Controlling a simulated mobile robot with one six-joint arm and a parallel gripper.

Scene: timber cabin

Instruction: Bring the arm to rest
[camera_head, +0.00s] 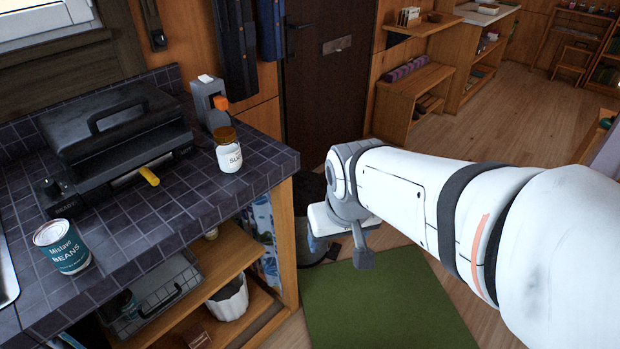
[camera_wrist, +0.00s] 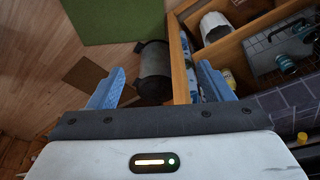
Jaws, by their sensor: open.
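My gripper (camera_wrist: 160,84) is open in the wrist view, with its two blue fingers wide apart and nothing held between them. In the head view my white arm reaches in from the right, and the gripper (camera_head: 318,240) hangs at its far end, mostly hidden behind the wrist. It is off the right end of the tiled counter (camera_head: 200,205), above the floor side. A dark cylindrical bin (camera_wrist: 153,72) stands on the floor below and shows between the fingers; the arm partly hides it in the head view (camera_head: 308,245).
The counter holds a black grill (camera_head: 115,130), a beans can (camera_head: 62,247), a jar (camera_head: 229,155) and a grey bottle (camera_head: 208,100). Open shelves (camera_head: 225,272) lie beneath. A green mat (camera_head: 385,300) covers the floor under my arm. A dark door (camera_head: 312,80) stands behind.

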